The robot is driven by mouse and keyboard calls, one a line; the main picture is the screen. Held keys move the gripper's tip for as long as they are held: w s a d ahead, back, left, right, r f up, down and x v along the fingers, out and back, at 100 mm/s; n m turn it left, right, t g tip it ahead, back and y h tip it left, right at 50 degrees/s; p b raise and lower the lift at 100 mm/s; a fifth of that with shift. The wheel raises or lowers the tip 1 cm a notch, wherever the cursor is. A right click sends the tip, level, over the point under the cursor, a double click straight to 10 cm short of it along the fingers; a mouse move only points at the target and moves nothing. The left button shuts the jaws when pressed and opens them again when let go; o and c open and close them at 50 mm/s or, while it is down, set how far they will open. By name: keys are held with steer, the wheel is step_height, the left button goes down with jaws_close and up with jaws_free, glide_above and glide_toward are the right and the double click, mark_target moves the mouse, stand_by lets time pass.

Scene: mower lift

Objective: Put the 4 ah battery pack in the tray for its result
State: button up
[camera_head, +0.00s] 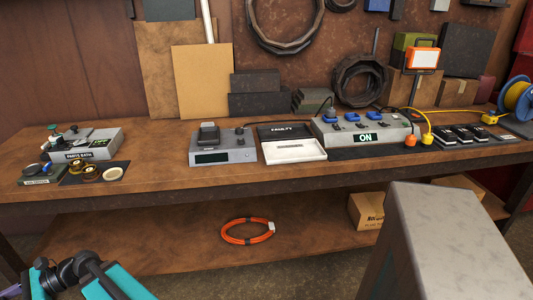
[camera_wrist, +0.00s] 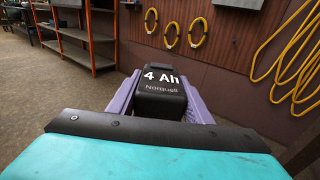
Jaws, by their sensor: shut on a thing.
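The black 4 Ah battery pack (camera_wrist: 161,94), marked "4 Ah Norquell", sits between the purple fingers of my gripper (camera_wrist: 160,84) in the wrist view. The gripper is shut on it, away from the bench and facing a wall. In the head view my arm is at the lower left corner; the pack is not visible there. On the bench lie a black tray marked FAULTY (camera_head: 286,131) and, in front of it, a white tray (camera_head: 294,151) whose label is too small to read. A grey tester (camera_head: 222,155) with a dark display stands left of them, a dark block (camera_head: 208,133) on top.
Several black packs (camera_head: 464,134) sit further right. A parts bath (camera_head: 92,146) is at the left. A large grey post (camera_head: 435,245) fills the lower right foreground.

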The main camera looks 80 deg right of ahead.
steer(key=shift+r, duration=0.1)
steer(key=s+d+r+m+t+h+p, duration=0.2)
steer(key=d+r+m+h+p, duration=0.15)
steer(key=d, duration=0.85)
steer(key=s+d+r+m+t+h+p, duration=0.25)
steer(key=d+h, duration=0.25)
steer(key=d, duration=0.7)
steer(key=s+d+r+m+t+h+p, duration=0.2)
steer(key=d+m+t+h+p, duration=0.15)
steer(key=d, duration=0.95)
steer(key=s+d+r+m+g+h+p, duration=0.1)
steer(key=s+d+m+h+p, duration=0.1)
steer(key=s+d, duration=0.7)
steer(key=s+d+r+m+g+h+p, duration=0.1)
steer(key=s+d+m+g+h+p, duration=0.1)
steer(key=s+d+h, duration=0.5)
steer(key=s+d+r+m+g+h+p, duration=0.2)
steer(key=s+d+m+h+p, duration=0.2)
steer(key=s+d, duration=0.6)
steer(key=shift+s+d+r+m, duration=0.1)
steer(key=shift+s+d+m, duration=0.3)
steer(key=shift+m, duration=0.35)
steer(key=s+d+m+g+h+p, duration=0.2)
steer(key=s+d+g, duration=0.1)
steer(key=s, duration=0.8)
steer(key=s+d+m+g+h+p, duration=0.3)
steer(key=s, duration=0.9)
steer(key=shift+d+r+g, duration=0.3)
steer(key=shift+r, duration=0.05)
